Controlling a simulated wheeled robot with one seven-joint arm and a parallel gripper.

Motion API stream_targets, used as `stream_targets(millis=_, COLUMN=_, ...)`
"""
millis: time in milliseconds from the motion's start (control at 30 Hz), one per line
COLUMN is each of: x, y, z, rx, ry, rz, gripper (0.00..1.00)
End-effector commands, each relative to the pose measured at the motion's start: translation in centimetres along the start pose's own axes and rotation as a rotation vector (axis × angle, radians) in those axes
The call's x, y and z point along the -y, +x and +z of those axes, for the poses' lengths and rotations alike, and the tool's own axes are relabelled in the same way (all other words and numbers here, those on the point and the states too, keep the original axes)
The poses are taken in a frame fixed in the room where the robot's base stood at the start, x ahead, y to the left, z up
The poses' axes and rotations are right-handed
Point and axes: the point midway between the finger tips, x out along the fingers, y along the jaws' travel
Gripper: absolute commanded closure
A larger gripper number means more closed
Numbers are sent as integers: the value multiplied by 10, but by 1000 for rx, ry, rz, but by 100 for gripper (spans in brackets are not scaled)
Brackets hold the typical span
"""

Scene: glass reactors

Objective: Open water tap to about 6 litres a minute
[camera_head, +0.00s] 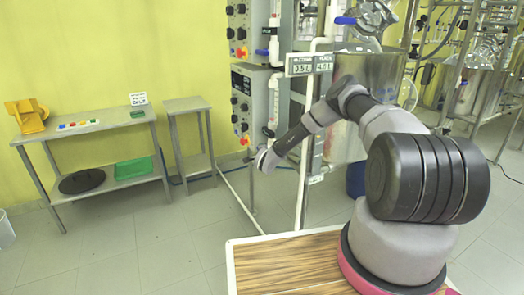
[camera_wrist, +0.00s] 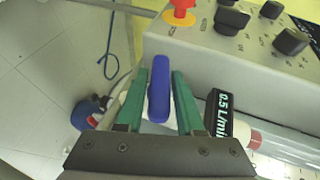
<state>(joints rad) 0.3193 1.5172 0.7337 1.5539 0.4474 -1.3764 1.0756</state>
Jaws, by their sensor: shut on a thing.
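The blue tap handle (camera_wrist: 158,88) stands between the two green fingers of my gripper (camera_wrist: 160,98) in the wrist view, and the fingers are shut on it. The handle points along the fingers. In the head view my gripper (camera_head: 266,160) is at the end of my outstretched arm, low by the panel's piping. The handle in my grip is hidden there.
A control box with black knobs and a red button (camera_wrist: 180,12) lies just beyond the fingers. Two small displays (camera_head: 309,65) hang by the reactor vessel. Another blue lever (camera_head: 262,52) is higher on the piping. A steel table (camera_head: 110,122) stands left, with open floor before it.

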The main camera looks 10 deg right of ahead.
Motion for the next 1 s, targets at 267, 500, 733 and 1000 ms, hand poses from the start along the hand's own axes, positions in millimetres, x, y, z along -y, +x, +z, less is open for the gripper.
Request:
stream_targets(millis=267, x=5, y=0, z=2, rx=2, ry=-103, rz=235, gripper=100)
stream_targets(millis=500, x=4, y=0, z=2, rx=1, ry=-182, rz=428, gripper=100)
stream_targets(millis=733, x=4, y=1, z=2, rx=0, ry=-228, rz=544, gripper=100)
stream_targets(millis=1000, x=2, y=1, z=1, rx=0, ry=-267, rz=640, gripper=100)
